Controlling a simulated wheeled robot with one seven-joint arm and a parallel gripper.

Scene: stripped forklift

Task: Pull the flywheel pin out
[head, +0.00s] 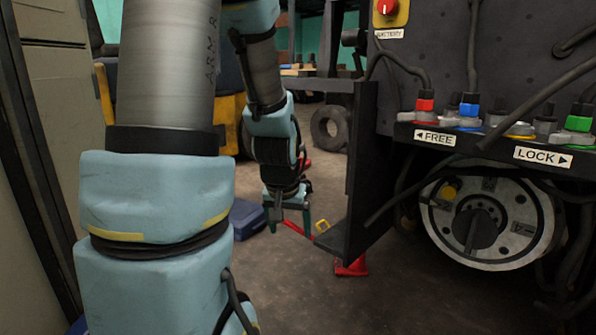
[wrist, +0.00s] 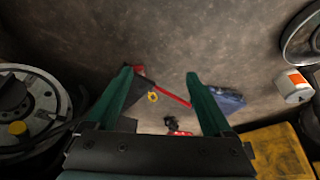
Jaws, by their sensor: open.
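The flywheel (head: 516,203) is a round grey metal disc with a dark hub, under the FREE and LOCK labels at the right of the head view.
A dark upright panel (head: 362,170) stands between my gripper and the flywheel. Several coloured connectors (head: 425,100) and hanging cables are above the flywheel. A blue box (head: 247,217) and red items lie on the floor. A tyre (head: 330,127) is behind.

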